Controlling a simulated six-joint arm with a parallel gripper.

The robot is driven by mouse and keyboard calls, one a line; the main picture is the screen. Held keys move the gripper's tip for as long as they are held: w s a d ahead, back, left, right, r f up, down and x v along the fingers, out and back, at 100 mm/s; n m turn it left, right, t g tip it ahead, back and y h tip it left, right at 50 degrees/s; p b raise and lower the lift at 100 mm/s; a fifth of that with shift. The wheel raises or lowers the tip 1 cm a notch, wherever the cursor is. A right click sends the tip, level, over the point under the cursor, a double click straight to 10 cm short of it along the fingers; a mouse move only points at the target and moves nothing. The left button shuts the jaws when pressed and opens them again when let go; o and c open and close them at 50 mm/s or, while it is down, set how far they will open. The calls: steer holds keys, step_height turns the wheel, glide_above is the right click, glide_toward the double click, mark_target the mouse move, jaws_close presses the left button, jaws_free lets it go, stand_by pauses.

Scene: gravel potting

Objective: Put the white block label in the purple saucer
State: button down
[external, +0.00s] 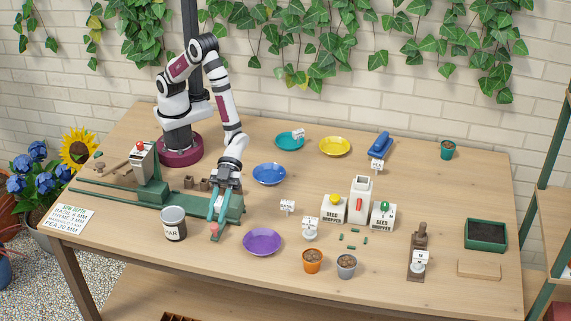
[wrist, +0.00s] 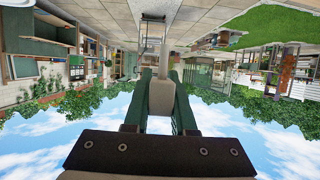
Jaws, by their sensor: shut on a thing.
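The purple saucer (external: 262,243) lies empty near the front edge of the table, to the right of my gripper. My gripper (external: 215,220) reaches forward over the right end of the green rail, left of the saucer. In the wrist view, its green fingers (wrist: 161,108) are shut on a pale grey-white piece (wrist: 162,97). I cannot tell from its shape whether that is the block label. A reddish bit (external: 214,229) shows at the fingertips in the external view.
Blue (external: 270,174), teal (external: 286,140) and yellow (external: 335,147) saucers lie farther back. Seed droppers (external: 332,211) and small orange (external: 312,262) and grey (external: 346,267) pots stand to the right. Table between gripper and purple saucer is clear.

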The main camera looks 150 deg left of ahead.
steer(key=shift+w+d+f, duration=0.1)
steer(key=shift+f, duration=0.2)
glide_above(260, 250)
steer(key=f, duration=0.6)
steer(key=shift+d+f, duration=0.15)
steer(key=shift+d, duration=0.05)
step_height(260, 250, down, 4)
steer(key=shift+w+a+f, duration=0.1)
steer(key=shift+a, duration=0.05)
steer(key=shift+f, duration=0.15)
steer(key=c, duration=0.7)
jaws_free()
steer(key=shift+c, duration=0.2)
